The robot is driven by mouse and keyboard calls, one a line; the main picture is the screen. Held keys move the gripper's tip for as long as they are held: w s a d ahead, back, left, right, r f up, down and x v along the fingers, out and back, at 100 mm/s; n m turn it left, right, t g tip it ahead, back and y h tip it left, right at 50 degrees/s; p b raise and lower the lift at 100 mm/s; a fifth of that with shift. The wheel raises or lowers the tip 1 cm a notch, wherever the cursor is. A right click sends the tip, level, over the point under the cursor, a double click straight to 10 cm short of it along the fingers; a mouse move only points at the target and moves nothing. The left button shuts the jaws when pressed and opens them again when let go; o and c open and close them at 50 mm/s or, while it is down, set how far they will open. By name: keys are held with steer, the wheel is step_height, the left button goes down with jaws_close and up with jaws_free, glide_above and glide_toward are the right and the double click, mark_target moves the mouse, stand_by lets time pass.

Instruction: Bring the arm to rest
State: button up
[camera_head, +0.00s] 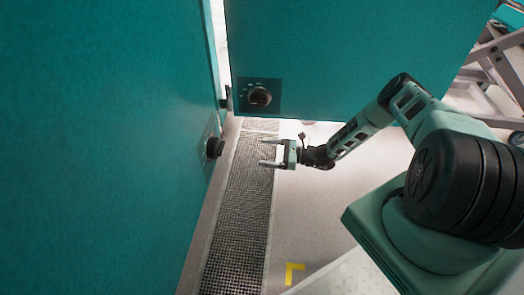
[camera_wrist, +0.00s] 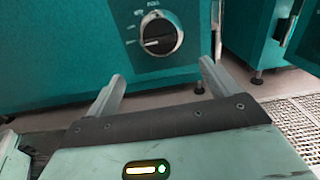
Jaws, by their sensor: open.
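My arm reaches out to the left from my body in the head view, and it is not folded. My gripper (camera_head: 267,152) is open and empty, its two fingers pointing left above the floor grating. In the wrist view the same gripper (camera_wrist: 158,82) shows its two fingers spread apart with nothing between them. A teal chamber front with a dark and silver dial knob (camera_wrist: 161,33) stands ahead of the fingers. The fingers look apart from the knob.
A teal chamber (camera_head: 350,50) with a knob (camera_head: 260,96) stands beyond the arm. Another large teal chamber (camera_head: 90,140) with a black knob (camera_head: 215,147) fills the left. A floor grating (camera_head: 238,225) runs between. Open floor with a yellow mark (camera_head: 292,271) lies below the arm. A grey metal frame (camera_head: 490,75) is at upper right.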

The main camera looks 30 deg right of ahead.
stand_by(0.4)
steer(key=s+a+r+n+g+h, duration=0.2)
steer(key=s+a+r+n+g, duration=0.2)
steer(key=a+r+n+g, duration=0.45)
steer(key=s+a+r+n+g+h, duration=0.1)
steer(key=s+a+r+n+g, duration=0.45)
steer(key=a+r+n, duration=0.4)
steer(key=s+a+r+n+t+h, duration=0.1)
steer(key=s+r+n+t+h, duration=0.1)
steer(key=s+r+n+h, duration=0.65)
steer(key=s+a+r+n+t+h, duration=0.1)
steer(key=s+r+n+h, duration=0.35)
steer(key=s+r, duration=0.75)
step_height(320, 180, up, 33)
steer(key=s+n+y+p, duration=0.1)
steer(key=s+y+p, duration=0.1)
steer(key=p, duration=3.3)
steer(key=shift+s+r+n+p, duration=0.2)
steer(key=shift+s+n+p, duration=0.05)
steer(key=shift+n+p, duration=0.05)
